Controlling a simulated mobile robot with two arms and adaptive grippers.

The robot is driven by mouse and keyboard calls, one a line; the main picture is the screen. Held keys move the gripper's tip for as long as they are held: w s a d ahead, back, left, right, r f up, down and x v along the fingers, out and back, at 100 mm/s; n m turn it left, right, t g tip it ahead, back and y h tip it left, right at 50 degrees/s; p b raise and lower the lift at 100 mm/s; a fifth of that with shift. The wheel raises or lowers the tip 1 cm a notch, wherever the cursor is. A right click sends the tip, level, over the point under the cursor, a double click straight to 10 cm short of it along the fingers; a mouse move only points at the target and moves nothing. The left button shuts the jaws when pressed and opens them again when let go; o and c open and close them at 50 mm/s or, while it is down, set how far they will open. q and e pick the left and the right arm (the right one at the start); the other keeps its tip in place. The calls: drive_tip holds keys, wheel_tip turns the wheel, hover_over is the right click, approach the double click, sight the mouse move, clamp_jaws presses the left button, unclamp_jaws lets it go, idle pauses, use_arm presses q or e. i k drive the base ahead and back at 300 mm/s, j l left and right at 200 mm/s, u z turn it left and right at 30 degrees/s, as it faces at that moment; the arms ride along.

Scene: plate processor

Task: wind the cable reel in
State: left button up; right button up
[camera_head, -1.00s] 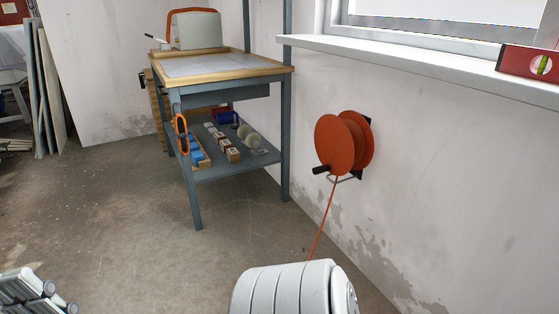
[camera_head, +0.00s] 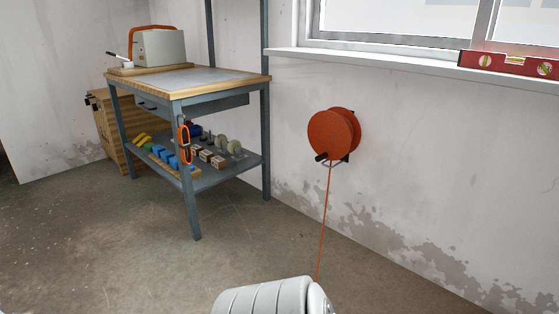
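An orange cable reel (camera_head: 333,133) is mounted on the white wall below the window sill, right of the workbench. Its dark crank handle (camera_head: 321,157) sticks out at the lower left of the disc. An orange cable (camera_head: 324,225) hangs from the reel down toward the floor, and its lower end is hidden behind a white rounded link of my arm at the bottom edge. Neither of my grippers shows in the view.
A workbench (camera_head: 192,92) with a wooden-edged top and a loaded lower shelf stands left of the reel. A red spirit level (camera_head: 510,64) lies on the window sill (camera_head: 400,67). The concrete floor in front of the reel is clear.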

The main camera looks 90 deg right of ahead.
sight(334, 133)
drive_tip(key=i+l+z, duration=0.2)
drive_tip(key=z, duration=0.25)
drive_tip(key=i+z, duration=0.7)
drive_tip(key=z, duration=0.15)
drive_tip(key=i+j+z, duration=0.15)
drive_tip(key=i+z, duration=0.15)
drive_tip(key=z, duration=0.15)
drive_tip(key=i+l+z, duration=0.25)
drive_tip(key=z, duration=0.15)
drive_tip(key=i+z, duration=0.35)
drive_tip(key=i, duration=0.15)
drive_tip(key=i+z, duration=0.4)
drive_tip(key=i+j+z, duration=0.1)
drive_tip(key=i+z, duration=0.25)
